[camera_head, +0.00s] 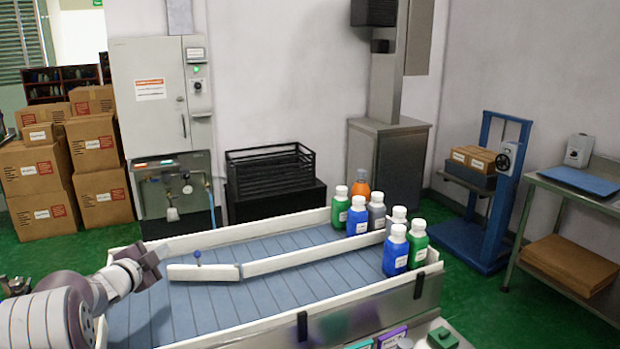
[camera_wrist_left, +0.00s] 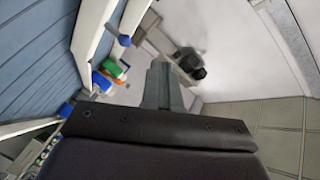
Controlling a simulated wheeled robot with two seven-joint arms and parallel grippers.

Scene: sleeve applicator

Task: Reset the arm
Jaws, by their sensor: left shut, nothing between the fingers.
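My left gripper (camera_head: 153,258) is over the left end of the conveyor, clear of the bottles, with its fingers closed and nothing in them. In the left wrist view the gripper's closed fingers (camera_wrist_left: 163,85) stick up from the dark palm. My left arm comes in from the lower left corner. The right gripper is not in view.
The blue slatted conveyor (camera_head: 260,300) carries a white divider rail (camera_head: 310,258) with a blue-topped pin (camera_head: 198,256) close right of the gripper. Several blue, green, grey and orange bottles (camera_head: 395,250) stand at the right end. A cabinet (camera_head: 165,95) stands behind.

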